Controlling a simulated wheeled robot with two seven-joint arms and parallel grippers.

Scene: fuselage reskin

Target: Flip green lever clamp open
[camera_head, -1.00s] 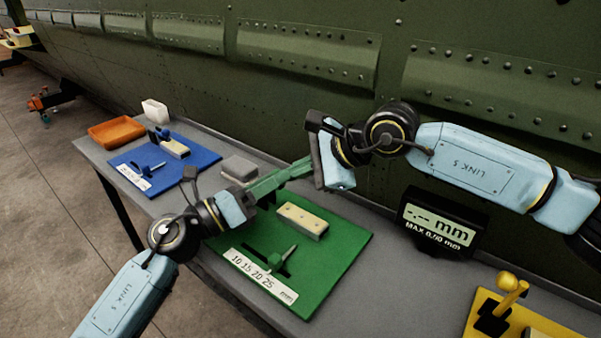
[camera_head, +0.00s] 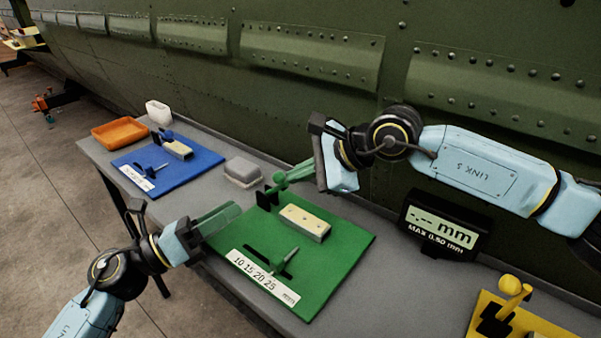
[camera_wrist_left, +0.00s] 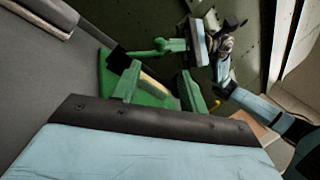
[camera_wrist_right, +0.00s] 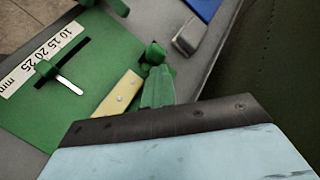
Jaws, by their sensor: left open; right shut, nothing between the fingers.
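The green lever clamp (camera_head: 268,196) has a black base and a green arm with a rounded end. It stands at the back left of the green board (camera_head: 340,252), behind a beige block (camera_head: 303,222). My right gripper (camera_head: 284,180) is shut and empty, with its fingertips at the clamp's green end; whether they touch is unclear. The clamp's rounded green part (camera_wrist_right: 154,54) shows just beyond those fingertips in the right wrist view. My left gripper (camera_head: 234,212) is open and empty over the board's left edge, apart from the clamp. Its two fingers frame the board in the left wrist view (camera_wrist_left: 160,82).
A grey box (camera_head: 242,171) lies behind the clamp. A blue board (camera_head: 200,160), an orange tray (camera_head: 120,133) and a white bin (camera_head: 158,111) are at the far left. A black display (camera_head: 440,228) and yellow board (camera_head: 480,318) are at right. The green fuselage wall rises behind.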

